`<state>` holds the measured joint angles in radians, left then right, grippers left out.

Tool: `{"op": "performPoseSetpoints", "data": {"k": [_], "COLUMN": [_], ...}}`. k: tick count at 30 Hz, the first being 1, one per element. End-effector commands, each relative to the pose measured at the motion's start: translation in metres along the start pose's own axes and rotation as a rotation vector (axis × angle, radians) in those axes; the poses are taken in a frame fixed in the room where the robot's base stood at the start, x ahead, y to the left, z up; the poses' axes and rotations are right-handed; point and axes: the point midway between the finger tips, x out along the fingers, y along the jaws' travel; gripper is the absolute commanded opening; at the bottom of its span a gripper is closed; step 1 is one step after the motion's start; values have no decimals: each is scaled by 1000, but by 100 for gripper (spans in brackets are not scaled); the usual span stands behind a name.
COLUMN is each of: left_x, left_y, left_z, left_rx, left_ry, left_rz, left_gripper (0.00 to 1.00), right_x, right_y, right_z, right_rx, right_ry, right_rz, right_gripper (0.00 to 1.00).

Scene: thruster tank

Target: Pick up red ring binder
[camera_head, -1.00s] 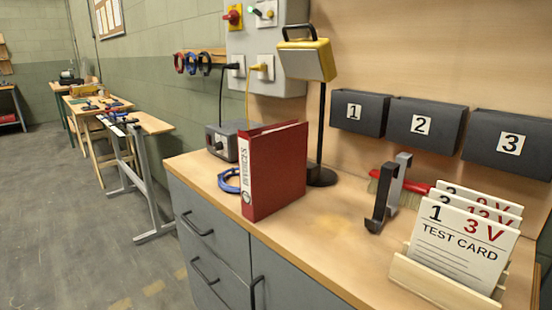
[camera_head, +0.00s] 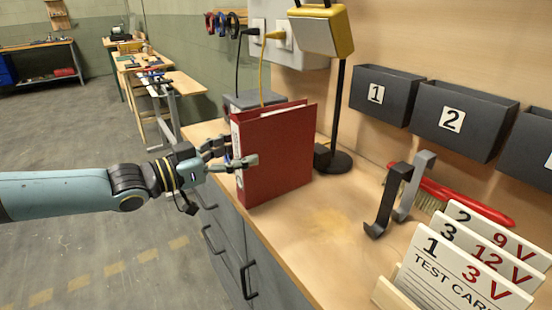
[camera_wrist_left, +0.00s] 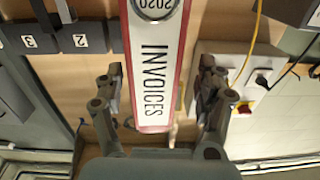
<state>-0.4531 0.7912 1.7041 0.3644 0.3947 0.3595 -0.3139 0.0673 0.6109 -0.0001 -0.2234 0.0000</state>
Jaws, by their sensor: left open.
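The red ring binder (camera_head: 275,158) stands upright on the wooden worktop near its front left edge. Its white spine label reading INVOICES (camera_wrist_left: 153,65) faces my left wrist camera. My left gripper (camera_head: 232,155) is open at the spine side of the binder, with one finger in front of the red cover in the head view. In the left wrist view the spine lies between the two spread fingers (camera_wrist_left: 160,85). Whether either finger touches the binder, I cannot tell. My right gripper is not in view.
A lamp (camera_head: 338,110) with a black base stands behind the binder. A grey box (camera_head: 255,99) is partly hidden behind it. Hooks (camera_head: 398,193), a red brush (camera_head: 465,203) and test cards (camera_head: 470,270) occupy the right. The worktop (camera_head: 325,225) is clear in the middle.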

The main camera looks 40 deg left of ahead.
Motion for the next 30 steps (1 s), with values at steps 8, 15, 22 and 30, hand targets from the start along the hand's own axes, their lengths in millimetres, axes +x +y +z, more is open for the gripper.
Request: {"op": "performPoseSetpoints", "data": {"k": [8, 15, 22, 30], "left_x": [32, 57, 59, 58], "left_y": [6, 7, 7, 7], "left_z": [3, 3, 0, 0], "left_rx": [1, 2, 1, 0], "left_ry": [4, 0, -1, -1], "left_rz": [-1, -1, -1, -1], "left_gripper": [73, 73, 73, 41], "right_x": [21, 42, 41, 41], "right_y": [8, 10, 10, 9], "right_z": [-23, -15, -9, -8], "right_rx": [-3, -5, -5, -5], "right_ry": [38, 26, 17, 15], "right_rz": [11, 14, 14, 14], "right_gripper": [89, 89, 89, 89]}}
